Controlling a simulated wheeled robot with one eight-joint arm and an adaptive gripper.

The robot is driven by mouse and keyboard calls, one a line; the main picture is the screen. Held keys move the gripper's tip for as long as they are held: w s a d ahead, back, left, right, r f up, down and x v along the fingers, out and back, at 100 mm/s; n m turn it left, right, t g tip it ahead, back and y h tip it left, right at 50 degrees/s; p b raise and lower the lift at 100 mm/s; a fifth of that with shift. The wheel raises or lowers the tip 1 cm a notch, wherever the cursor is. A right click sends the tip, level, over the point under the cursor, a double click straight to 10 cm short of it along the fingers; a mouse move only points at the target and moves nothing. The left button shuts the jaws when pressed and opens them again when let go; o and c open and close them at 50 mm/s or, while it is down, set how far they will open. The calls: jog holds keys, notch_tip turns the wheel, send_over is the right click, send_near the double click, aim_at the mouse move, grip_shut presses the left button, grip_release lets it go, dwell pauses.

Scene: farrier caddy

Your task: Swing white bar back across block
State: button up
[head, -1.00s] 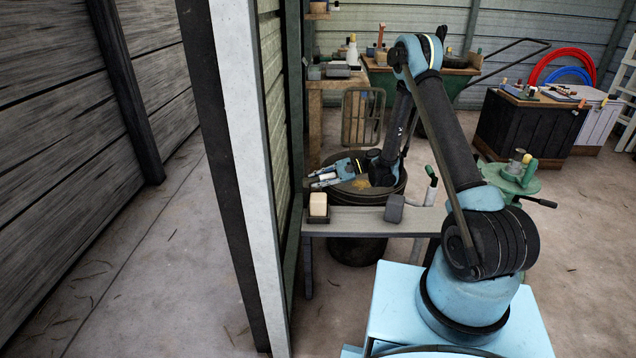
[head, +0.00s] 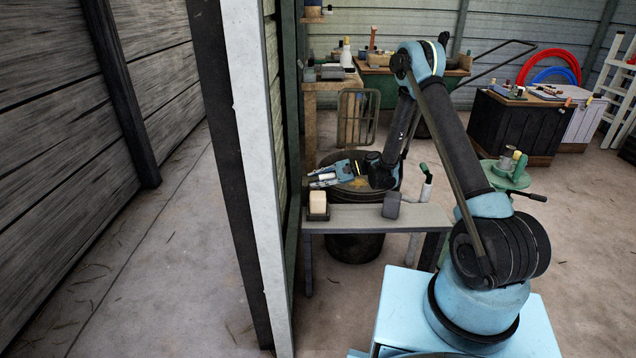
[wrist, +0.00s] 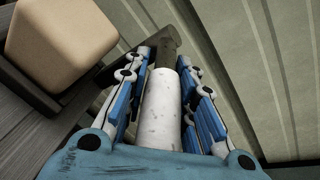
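A white bar (wrist: 161,108), a round cylinder with a dark far end, lies lengthwise between the fingers of my gripper (wrist: 170,64) in the wrist view. The fingers stand on both sides of it, partly drawn in. Whether their pads touch it is unclear. In the head view my gripper (head: 321,179) points left beside the wall panel, and the white bar (head: 326,176) is a small pale piece at the fingers. A pale beige block (head: 318,201) sits in a dark holder on the bench, just below my gripper in the picture. The block (wrist: 62,38) fills the upper left wrist view.
The grey bench (head: 358,217) also carries a grey block (head: 391,205). A dark barrel (head: 356,247) stands behind the bench. The wall panel and its white post (head: 262,180) close the left side. A green stand (head: 507,170) is at right. Open floor lies beyond.

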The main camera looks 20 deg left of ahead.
jog(key=shift+o, duration=1.2)
jog(key=shift+d, duration=0.1)
jog(key=v, duration=1.2)
